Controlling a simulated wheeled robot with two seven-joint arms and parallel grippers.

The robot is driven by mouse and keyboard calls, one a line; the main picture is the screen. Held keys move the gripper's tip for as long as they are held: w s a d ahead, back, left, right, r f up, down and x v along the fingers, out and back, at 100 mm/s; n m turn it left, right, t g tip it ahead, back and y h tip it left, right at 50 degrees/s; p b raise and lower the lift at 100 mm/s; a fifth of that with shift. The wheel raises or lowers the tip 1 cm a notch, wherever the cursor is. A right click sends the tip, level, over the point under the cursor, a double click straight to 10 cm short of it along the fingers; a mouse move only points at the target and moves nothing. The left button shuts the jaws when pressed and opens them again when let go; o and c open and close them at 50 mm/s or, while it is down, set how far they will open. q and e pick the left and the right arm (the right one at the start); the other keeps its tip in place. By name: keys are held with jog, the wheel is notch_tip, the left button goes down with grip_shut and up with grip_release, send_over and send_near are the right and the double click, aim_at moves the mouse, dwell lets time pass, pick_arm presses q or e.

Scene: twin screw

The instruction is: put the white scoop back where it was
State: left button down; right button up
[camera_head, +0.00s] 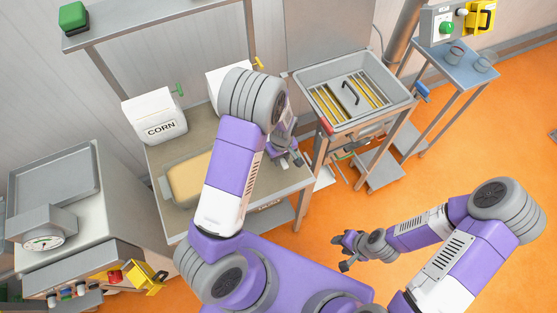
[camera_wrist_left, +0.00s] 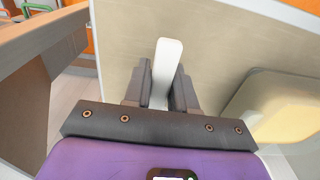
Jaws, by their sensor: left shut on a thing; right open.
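The white scoop (camera_wrist_left: 167,60) shows in the left wrist view as a narrow pale handle rising between my left fingers. My left gripper (camera_wrist_left: 160,92) is shut on it, above a beige tabletop (camera_wrist_left: 215,50). In the head view my left gripper (camera_head: 287,157) is over the right part of the table (camera_head: 178,220); the scoop cannot be made out there, hidden by my arm and hand. Whether the scoop touches the tabletop I cannot tell. My right gripper (camera_head: 346,250) is open and empty, over the orange floor, away from the table.
A white CORN bin (camera_head: 155,116) and a second white bin (camera_head: 222,80) stand at the table's back. A tan-filled tray (camera_head: 190,180) lies left of my left forearm. A grey sink-like basin (camera_head: 385,108) with yellow bars stands right; a scale (camera_head: 40,238) is far left.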

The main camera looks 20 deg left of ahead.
aim_at(281, 170)
pick_arm(q)
jog(key=shift+w+f, duration=0.1)
jog(key=shift+f, duration=2.45)
jog(key=c, duration=1.4)
grip_release()
jog(key=shift+f+b, duration=0.2)
jog(key=shift+b, duration=0.15)
jog(key=o, duration=0.5)
jog(key=shift+r, duration=0.1)
jog(key=shift+r, duration=0.1)
jog(key=shift+r, duration=0.4)
jog(key=r, duration=0.3)
jog(key=r+p, duration=0.1)
jog(key=r, duration=0.7)
jog(key=shift+s+d+r, duration=0.15)
jog(key=shift+s+d, duration=0.05)
jog(key=shift+s, duration=0.05)
